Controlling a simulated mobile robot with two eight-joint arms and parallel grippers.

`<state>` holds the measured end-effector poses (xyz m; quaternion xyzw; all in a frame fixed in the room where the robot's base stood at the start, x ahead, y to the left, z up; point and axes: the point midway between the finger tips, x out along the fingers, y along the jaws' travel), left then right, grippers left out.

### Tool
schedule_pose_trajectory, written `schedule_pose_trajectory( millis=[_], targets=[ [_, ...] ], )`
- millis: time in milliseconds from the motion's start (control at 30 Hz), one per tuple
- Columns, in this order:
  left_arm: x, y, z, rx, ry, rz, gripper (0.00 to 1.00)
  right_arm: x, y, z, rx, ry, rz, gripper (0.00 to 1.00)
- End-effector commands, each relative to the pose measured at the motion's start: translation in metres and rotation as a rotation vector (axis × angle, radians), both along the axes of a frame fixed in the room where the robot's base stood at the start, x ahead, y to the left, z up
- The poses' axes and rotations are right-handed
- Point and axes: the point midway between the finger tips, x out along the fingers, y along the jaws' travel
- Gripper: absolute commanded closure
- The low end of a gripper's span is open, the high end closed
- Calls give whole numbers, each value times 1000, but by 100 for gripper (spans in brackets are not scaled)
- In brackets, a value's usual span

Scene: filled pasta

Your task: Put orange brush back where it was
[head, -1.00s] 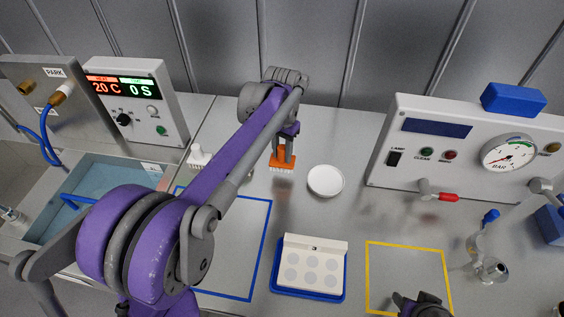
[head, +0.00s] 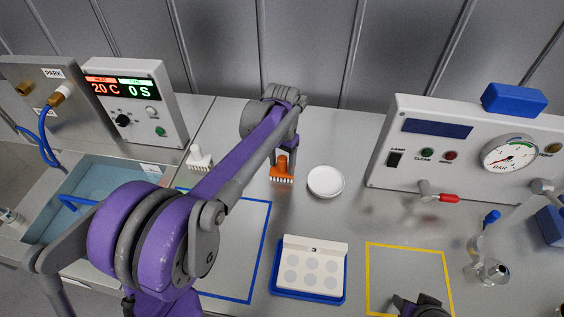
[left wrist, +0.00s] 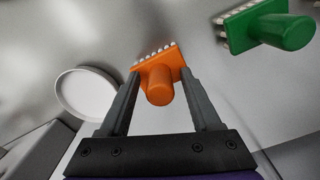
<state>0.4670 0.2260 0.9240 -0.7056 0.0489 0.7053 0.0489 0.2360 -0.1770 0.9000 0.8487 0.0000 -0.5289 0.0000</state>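The orange brush (head: 282,170) stands upright, bristles down, on the grey worktop, left of a white round dish (head: 325,182). It also shows in the left wrist view (left wrist: 160,82), with its handle between my left fingers. My left gripper (left wrist: 160,85) is open, with a gap on both sides of the handle. In the head view my left gripper (head: 285,150) is just above and around the brush, partly hidden by its own arm. My right gripper (head: 420,305) shows only as a dark shape at the bottom edge; its fingers are unclear.
A green brush (left wrist: 285,30) stands to the right in the wrist view. A white brush (head: 199,158) stands by the sink. A blue tray with a white block (head: 313,265), blue and yellow outlines, and a gauge panel (head: 470,150) lie around.

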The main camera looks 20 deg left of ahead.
Motion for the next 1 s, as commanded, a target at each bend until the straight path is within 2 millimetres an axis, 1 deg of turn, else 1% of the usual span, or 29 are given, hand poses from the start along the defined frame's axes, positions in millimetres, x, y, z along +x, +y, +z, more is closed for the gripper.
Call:
schedule_pose_trajectory(
  millis=[167, 300, 367, 700, 833, 1000],
  targets=[
    [0, 0, 1, 0, 0, 0, 36, 0, 0, 1, 0, 0, 0, 50],
    [0, 0, 11, 0, 0, 0, 36, 1, 0, 3, 0, -1, 0, 50],
    [0, 0, 20, 0, 0, 0, 36, 1, 0, 4, 0, -2, 0, 50],
    [0, 0, 92, 0, 0, 0, 36, 3, 0, 11, 0, -5, 0, 50],
    [0, 0, 111, 0, 0, 0, 36, 3, 0, 13, 0, -6, 0, 50],
    [0, 0, 123, 0, 0, 0, 36, 3, 0, 13, 0, -7, 0, 50]
  ],
)
